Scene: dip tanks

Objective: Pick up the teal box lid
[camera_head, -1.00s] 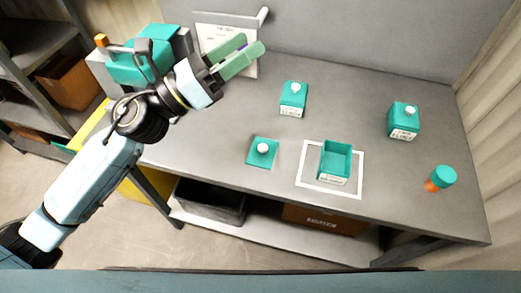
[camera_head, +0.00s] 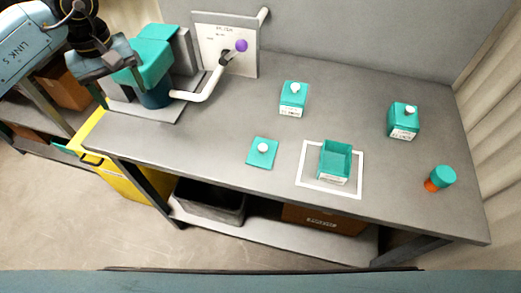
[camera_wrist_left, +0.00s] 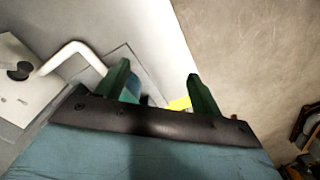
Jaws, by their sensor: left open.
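The teal box lid (camera_head: 254,158) is a flat square with a white round knob. It lies on the grey table, left of an open teal box (camera_head: 335,172) that sits inside a white square outline. My left gripper (camera_head: 128,75) is at the upper left of the head view, beside the teal machine and far from the lid. Its green fingers also show in the left wrist view (camera_wrist_left: 158,78), spread apart with nothing held between them. The lid is not in the wrist view. My right gripper is not in view.
Two closed teal boxes with white knobs stand at the back (camera_head: 292,102) and the right (camera_head: 403,122). A teal and orange round object (camera_head: 442,178) is near the right edge. The teal machine (camera_head: 150,55) and a bent white pipe (camera_head: 205,90) occupy the left. Table around the lid is clear.

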